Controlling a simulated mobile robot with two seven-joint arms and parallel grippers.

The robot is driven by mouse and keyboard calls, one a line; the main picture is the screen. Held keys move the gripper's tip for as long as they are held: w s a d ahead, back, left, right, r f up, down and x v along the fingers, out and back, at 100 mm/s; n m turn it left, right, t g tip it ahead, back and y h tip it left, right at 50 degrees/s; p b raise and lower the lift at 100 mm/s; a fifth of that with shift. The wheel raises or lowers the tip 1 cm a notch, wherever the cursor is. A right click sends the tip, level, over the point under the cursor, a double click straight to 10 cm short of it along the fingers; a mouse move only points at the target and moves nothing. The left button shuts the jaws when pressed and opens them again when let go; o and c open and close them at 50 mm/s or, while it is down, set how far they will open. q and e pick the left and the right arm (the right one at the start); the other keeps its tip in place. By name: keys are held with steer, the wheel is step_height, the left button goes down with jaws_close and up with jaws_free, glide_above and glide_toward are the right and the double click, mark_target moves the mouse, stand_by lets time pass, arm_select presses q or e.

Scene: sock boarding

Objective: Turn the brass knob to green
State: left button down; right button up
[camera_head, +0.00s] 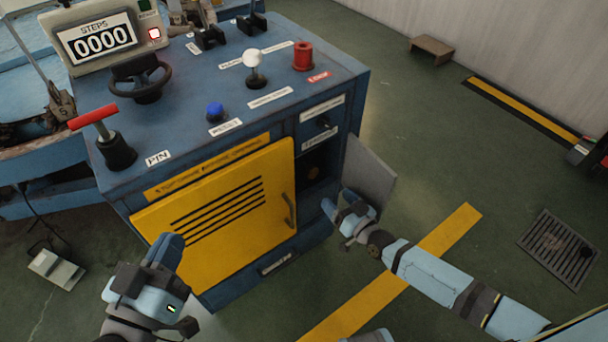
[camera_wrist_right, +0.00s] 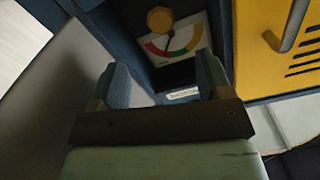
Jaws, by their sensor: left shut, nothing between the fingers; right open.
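The brass knob (camera_wrist_right: 160,20) sits on a white dial plate (camera_wrist_right: 187,30) with red, yellow and green bands. Which band it points at is too small to tell surely. In the head view the knob (camera_head: 314,172) is a dim spot inside the dark open compartment of the blue cabinet. My right gripper (camera_head: 340,208) is at the compartment's opening. In the right wrist view its open fingers (camera_wrist_right: 163,78) are empty, with the knob beyond and between them, apart from both. My left gripper (camera_head: 160,250) is shut and empty, in front of the yellow door.
A grey hinged door (camera_head: 369,175) stands open beside my right gripper. The yellow door (camera_head: 220,205) with its handle (camera_head: 288,210) is closed, left of the compartment. The cabinet top (camera_head: 190,95) carries a handwheel, levers and buttons. The floor to the right is mostly clear.

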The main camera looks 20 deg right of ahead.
mark_target(314, 175)
steer(key=b+x, duration=0.2)
steer(key=x, duration=0.5)
steer(key=shift+w+a+f+b, duration=0.1)
steer(key=shift+w+f+b, duration=0.05)
steer(key=shift+w+b, duration=0.15)
steer(key=b+x, duration=0.2)
steer(key=x, duration=0.3)
arm_select(q)
steer(key=shift+m+g, duration=0.7)
steer(key=shift+m, duration=0.1)
steer(key=f, duration=0.4)
steer(key=shift+w+f, duration=0.3)
steer(key=shift+w, duration=0.1)
arm_select(e)
steer(key=shift+w+a, duration=0.15)
steer(key=shift+w, duration=0.3)
arm_select(q)
steer(key=shift+r, duration=0.1)
arm_select(e)
steer(key=c, duration=0.9)
